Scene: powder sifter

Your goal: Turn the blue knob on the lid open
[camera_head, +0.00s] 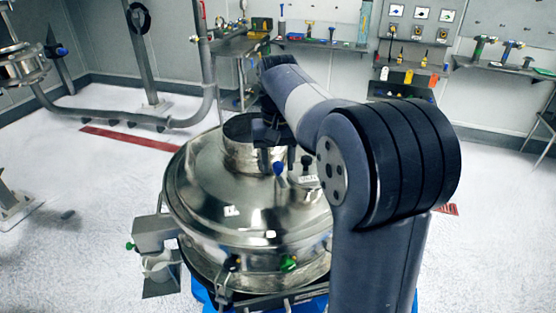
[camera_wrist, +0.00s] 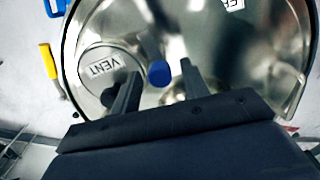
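The sifter's domed steel lid (camera_head: 205,185) is below my arm. The blue knob (camera_head: 279,168) shows on the lid just below my gripper (camera_head: 268,138). In the wrist view the blue knob (camera_wrist: 159,72) is a round blue cap on a short stem, seen between and a little beyond the two dark fingertips of my gripper (camera_wrist: 158,85). The fingers are apart, with nothing seen held between them. A round cap marked VENT (camera_wrist: 105,70) lies to the left of the knob in the wrist view. Whether a finger touches the knob cannot be told.
My arm covers the sifter's right side in the head view. A green knob (camera_head: 288,263) is on the sifter's lower front. A side box (camera_head: 153,232) juts out at left. A tool bench (camera_head: 240,45) and wall shelves (camera_head: 500,66) stand behind. The floor at left is largely open.

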